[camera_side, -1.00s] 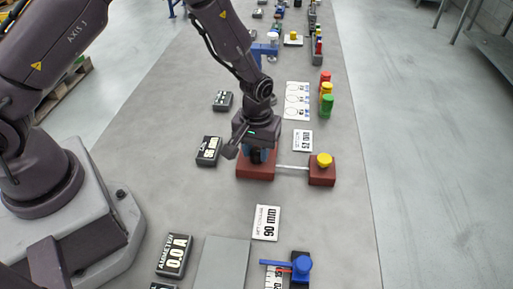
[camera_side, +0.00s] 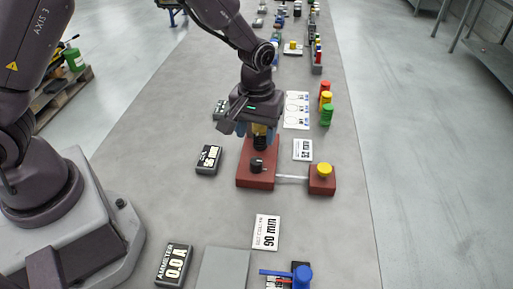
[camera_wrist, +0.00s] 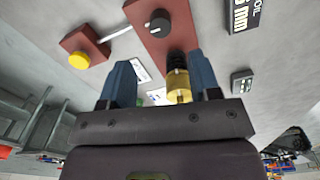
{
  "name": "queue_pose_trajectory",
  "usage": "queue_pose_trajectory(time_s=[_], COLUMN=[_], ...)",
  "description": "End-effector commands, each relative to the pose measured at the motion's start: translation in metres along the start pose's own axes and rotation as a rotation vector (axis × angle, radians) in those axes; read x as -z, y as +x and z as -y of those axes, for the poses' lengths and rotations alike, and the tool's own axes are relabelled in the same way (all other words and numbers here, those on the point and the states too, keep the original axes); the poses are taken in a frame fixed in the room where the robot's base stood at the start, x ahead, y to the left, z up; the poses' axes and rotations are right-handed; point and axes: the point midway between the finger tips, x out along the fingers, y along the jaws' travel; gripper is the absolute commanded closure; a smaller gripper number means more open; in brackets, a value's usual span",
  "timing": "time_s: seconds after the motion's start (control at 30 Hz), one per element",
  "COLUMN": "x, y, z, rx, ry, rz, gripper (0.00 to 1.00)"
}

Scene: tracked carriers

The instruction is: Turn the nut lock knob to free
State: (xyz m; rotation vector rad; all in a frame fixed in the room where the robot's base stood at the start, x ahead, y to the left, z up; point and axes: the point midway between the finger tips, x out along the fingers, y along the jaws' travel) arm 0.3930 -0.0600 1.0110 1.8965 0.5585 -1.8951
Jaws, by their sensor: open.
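A dark red block (camera_side: 255,178) stands on the bench in the side view. A round black knob (camera_side: 257,165) sits on top of it, and in the wrist view this knob (camera_wrist: 158,22) shows a pale mark. No label tells whether it is the nut lock knob. A brass-yellow cylinder with a black ribbed part (camera_wrist: 178,88) stands at the block's far end. My gripper (camera_side: 257,133) is open over that far end, beyond the black knob. In the wrist view, the cylinder appears between its blue fingers, nearer the right one; contact cannot be told.
A pale rod (camera_side: 292,178) joins the block to a smaller red block (camera_side: 322,186) with a yellow knob (camera_side: 324,170). A black display (camera_side: 208,160) lies to the left. Red, yellow and green posts (camera_side: 327,115) stand at the far right.

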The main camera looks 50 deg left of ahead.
Motion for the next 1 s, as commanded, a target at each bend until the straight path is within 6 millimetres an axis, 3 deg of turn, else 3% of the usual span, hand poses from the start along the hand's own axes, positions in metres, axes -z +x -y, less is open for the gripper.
queue_pose_trajectory(time_s=[0.1,0.3,0.77,0.87,1.0], x=[0.0,0.0,0.0,-0.013,-0.037], y=[-0.023,-0.043,-0.045,-0.039,-0.067], z=[-0.001,0.0,0.0,0.012,0.03], rx=[-0.003,0.0,0.002,0.039,0.013], ry=[0.001,0.0,0.032,0.137,0.291], rz=[-0.003,0.0,0.002,0.041,0.053], gripper=[0.43,0.43,0.43,0.43,0.43])
